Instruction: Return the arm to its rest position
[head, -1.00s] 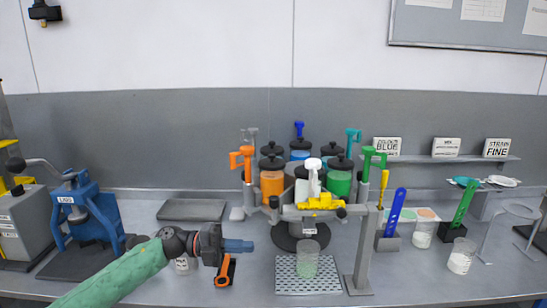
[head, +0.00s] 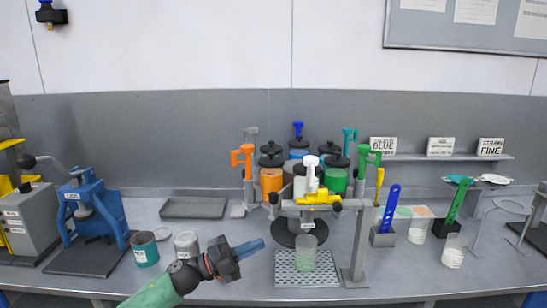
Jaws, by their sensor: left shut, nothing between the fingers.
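My left arm, in a green sleeve, comes in from the bottom left of the head view. Its dark wrist carries my left gripper (head: 256,246), whose blue fingers point right and slightly up. The gripper is shut and empty over the front of the bench, left of the perforated tray (head: 307,284). It touches nothing that I can see. My right gripper is out of view.
A teal can (head: 145,250) and a pale can (head: 186,246) stand close behind my arm. The blue press (head: 92,208) is farther left. A clear cup (head: 305,252) stands on the tray under the drum dispenser (head: 303,225).

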